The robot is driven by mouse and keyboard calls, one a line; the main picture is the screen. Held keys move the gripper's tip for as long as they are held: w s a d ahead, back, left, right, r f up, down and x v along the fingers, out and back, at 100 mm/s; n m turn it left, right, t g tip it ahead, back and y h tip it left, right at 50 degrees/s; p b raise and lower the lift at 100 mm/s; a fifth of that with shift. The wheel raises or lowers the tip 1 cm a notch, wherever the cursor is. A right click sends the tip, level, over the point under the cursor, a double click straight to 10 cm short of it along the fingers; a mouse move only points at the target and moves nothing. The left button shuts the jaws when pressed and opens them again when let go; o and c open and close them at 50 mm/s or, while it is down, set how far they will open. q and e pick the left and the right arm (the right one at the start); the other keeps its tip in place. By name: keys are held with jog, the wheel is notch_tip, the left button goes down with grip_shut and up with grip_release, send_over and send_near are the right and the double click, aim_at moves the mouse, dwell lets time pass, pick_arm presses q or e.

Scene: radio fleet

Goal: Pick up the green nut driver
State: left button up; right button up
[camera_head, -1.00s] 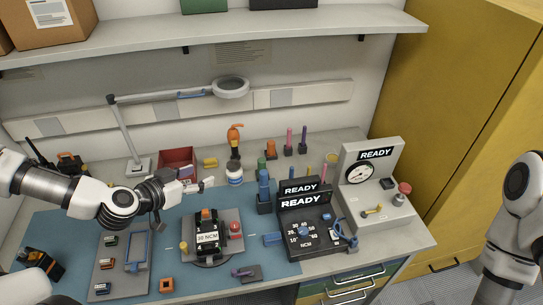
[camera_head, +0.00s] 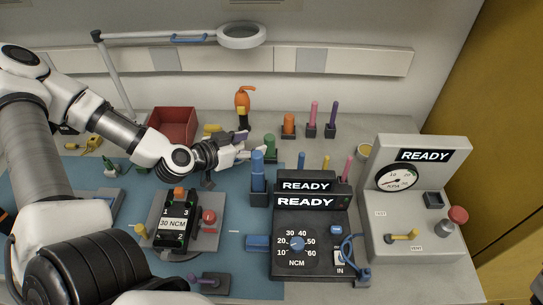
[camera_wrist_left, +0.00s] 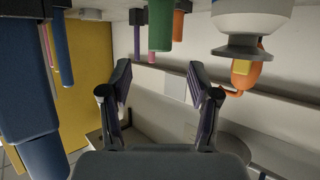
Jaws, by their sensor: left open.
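The green nut driver (camera_head: 270,146) stands upright in a small dark holder at the back of the bench, behind the tall blue driver (camera_head: 258,165). My left gripper (camera_head: 253,146) is open and empty just left of the green handle, pointing toward it. In the left wrist view the green handle (camera_wrist_left: 160,28) hangs from the top of the picture, ahead of and between the spread fingers of my left gripper (camera_wrist_left: 160,78). It looks apart from both fingers. My right gripper is out of view.
An orange driver (camera_head: 289,122), a pink one (camera_head: 313,113) and a purple one (camera_head: 332,118) stand to the right. A white jar (camera_wrist_left: 250,18) and an orange-topped tool (camera_head: 242,98) are close by. A black torque tester (camera_head: 310,250) stands in front; a red bin (camera_head: 172,124) is behind.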

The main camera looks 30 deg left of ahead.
aim_at(270, 142)
pick_arm(q)
jog(key=w+f+b, duration=0.2)
jog(key=f, duration=0.1)
jog(key=shift+d, duration=0.2)
jog(key=shift+w+d, duration=0.15)
jog(key=shift+w, duration=0.15)
jog(key=b+x, duration=0.2)
jog(key=x, duration=0.2)
jog(key=shift+w+d, duration=0.15)
jog(key=shift+w, duration=0.25)
jog(key=shift+s, duration=0.15)
jog(key=shift+c, duration=1)
grip_shut()
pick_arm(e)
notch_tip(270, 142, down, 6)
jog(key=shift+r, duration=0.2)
